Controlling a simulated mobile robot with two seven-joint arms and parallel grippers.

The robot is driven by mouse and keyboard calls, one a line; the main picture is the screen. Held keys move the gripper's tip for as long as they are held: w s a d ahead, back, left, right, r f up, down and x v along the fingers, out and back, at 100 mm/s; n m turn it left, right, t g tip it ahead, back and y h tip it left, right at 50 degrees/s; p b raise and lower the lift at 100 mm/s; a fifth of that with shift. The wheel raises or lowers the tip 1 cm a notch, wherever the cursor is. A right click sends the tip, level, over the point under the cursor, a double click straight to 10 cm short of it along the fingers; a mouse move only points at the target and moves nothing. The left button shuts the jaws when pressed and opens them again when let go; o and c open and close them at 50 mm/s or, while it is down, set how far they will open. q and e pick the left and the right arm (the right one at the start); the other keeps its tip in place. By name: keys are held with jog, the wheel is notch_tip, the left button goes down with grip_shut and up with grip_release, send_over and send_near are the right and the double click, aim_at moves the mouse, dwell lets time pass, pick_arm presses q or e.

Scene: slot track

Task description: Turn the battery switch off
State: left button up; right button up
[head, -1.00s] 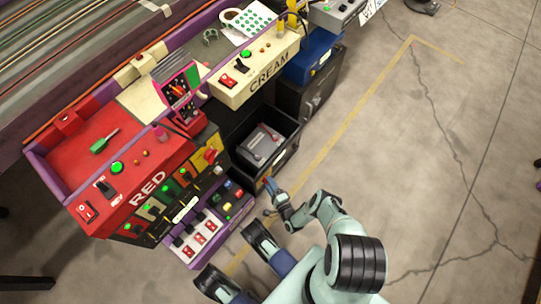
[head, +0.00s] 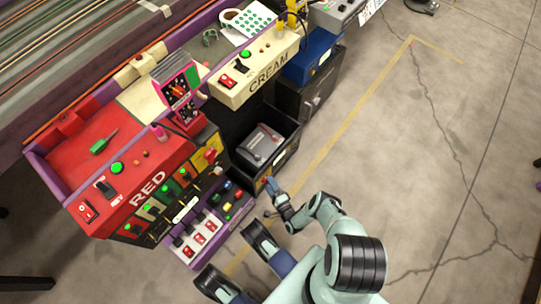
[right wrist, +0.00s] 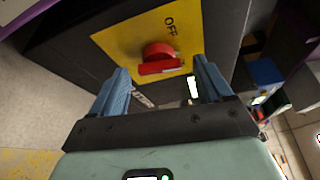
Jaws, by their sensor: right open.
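The battery switch is a red knob (right wrist: 160,60) on a yellow plate (right wrist: 112,41) marked OFF, on the dark face of a box, seen in the right wrist view. Its grip bar lies nearly level across that picture, and the OFF lettering is above it and to the right. My right gripper (right wrist: 160,82) is open, with a blue finger on either side of the knob and nothing held. I cannot tell whether the fingers touch the knob. In the head view my right gripper (head: 272,186) is at the front of the black box (head: 246,164) holding a grey battery (head: 261,143).
The red control panel (head: 152,190) and a purple switch box (head: 208,236) stand left of the battery box. The cream panel (head: 262,76) and a dark cabinet (head: 318,92) stand behind it. The concrete floor (head: 430,180) to the right is mostly clear.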

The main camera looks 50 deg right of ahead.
pick_arm(q)
jog(key=shift+w+r, duration=0.1)
jog(key=shift+w, duration=0.15)
pick_arm(e)
jog(key=v, duration=1.3)
jog(key=shift+a, duration=0.1)
